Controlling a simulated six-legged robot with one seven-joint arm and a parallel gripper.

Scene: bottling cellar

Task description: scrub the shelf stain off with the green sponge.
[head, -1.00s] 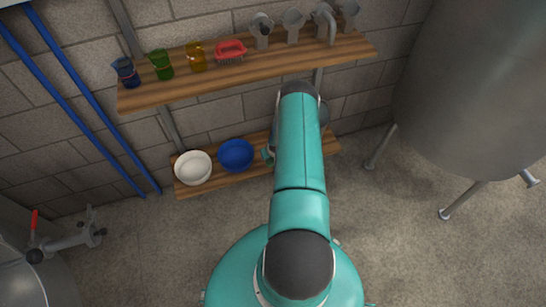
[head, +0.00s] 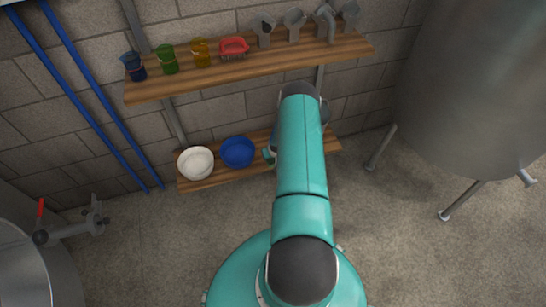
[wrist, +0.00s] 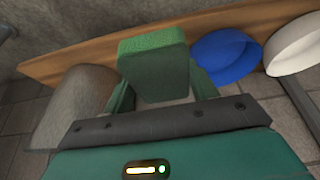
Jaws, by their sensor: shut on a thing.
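The green sponge (wrist: 152,65) is held between the two fingers of my gripper (wrist: 160,86) in the wrist view. It is at the lower wooden shelf (wrist: 85,48), which runs behind it; I cannot tell whether it touches the board. In the head view my arm covers most of the gripper, and the lower shelf (head: 205,182) shows on both sides of the arm. No stain shows on the visible parts of the shelf; the part behind the sponge and arm is hidden.
A blue bowl (head: 238,152) and a white bowl (head: 196,163) stand on the lower shelf, left of my arm. The upper shelf (head: 180,88) holds cups, a red brush (head: 233,45) and metal fittings. A large tank (head: 465,90) stands at right.

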